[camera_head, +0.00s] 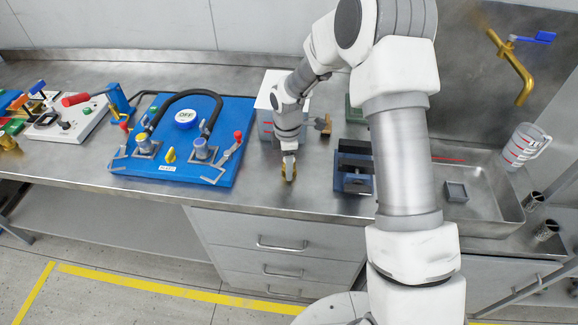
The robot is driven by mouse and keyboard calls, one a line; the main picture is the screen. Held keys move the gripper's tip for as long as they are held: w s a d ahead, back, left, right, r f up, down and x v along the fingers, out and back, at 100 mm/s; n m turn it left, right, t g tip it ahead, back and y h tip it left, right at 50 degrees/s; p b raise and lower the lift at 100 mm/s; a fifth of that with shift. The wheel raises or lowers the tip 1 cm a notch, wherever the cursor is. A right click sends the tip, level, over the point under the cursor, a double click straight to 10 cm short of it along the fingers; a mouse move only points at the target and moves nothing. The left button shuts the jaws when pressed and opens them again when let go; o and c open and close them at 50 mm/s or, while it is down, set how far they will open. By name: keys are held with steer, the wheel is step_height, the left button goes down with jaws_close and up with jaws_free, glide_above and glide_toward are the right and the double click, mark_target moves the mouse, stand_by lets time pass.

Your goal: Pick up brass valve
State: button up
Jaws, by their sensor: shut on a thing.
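My gripper (289,158) points down over the steel counter, to the right of the blue pump board.
The blue pump board (235,125) with hose and levers lies to the left. A white and grey box (265,100) stands behind my gripper. A dark blue vise (352,180) and a sink tray (490,190) are to the right. A brown block (324,124) lies close behind.

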jaws_close()
steer(key=shift+r, duration=0.1)
